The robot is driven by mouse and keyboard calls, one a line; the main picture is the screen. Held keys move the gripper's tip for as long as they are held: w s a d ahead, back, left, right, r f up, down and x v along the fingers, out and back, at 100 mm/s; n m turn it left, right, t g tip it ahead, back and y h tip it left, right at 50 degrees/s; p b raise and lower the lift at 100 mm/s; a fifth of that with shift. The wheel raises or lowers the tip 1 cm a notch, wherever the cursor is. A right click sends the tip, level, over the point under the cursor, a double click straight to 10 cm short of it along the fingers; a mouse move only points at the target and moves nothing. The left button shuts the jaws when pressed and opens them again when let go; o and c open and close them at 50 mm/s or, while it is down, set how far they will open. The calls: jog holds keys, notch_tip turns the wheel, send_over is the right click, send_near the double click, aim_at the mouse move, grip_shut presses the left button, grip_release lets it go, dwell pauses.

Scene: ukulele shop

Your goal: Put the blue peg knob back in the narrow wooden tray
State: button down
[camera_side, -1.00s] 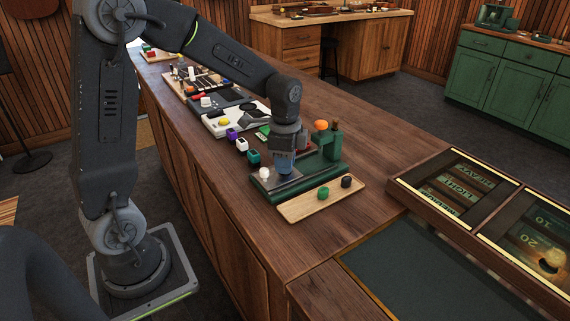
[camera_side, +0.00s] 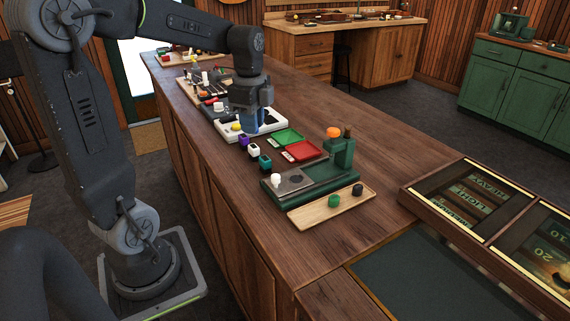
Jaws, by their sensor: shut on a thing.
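My gripper (camera_side: 250,125) hangs over the white-edged tray in the middle of the counter, pointing down. A blue shape shows at its lower end; I take this to be the blue peg knob held in the shut jaws, but I cannot separate knob from fingers at this size. The narrow wooden tray (camera_side: 312,213) lies at the front of the counter, to the right of and nearer than my gripper. A green knob (camera_side: 334,201) and a black knob (camera_side: 357,189) sit in it, with bare wood at its left end.
A green fixture (camera_side: 340,155) with an orange knob (camera_side: 333,132) on top stands behind the wooden tray. A white knob (camera_side: 276,180) is on its plate. Purple, white and teal blocks, a green tray (camera_side: 288,137) and a red tray (camera_side: 306,150) lie between.

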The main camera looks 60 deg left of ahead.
jog(key=d+f+m, duration=0.2)
jog(key=d+m, duration=0.5)
send_over(308, 216)
jog(key=shift+m, duration=0.3)
notch_tip(308, 216, down, 6)
jog(key=shift+a+f, duration=0.1)
jog(key=shift+f, duration=2.25)
jog(key=shift+f, duration=0.1)
jog(key=c, duration=1)
grip_release()
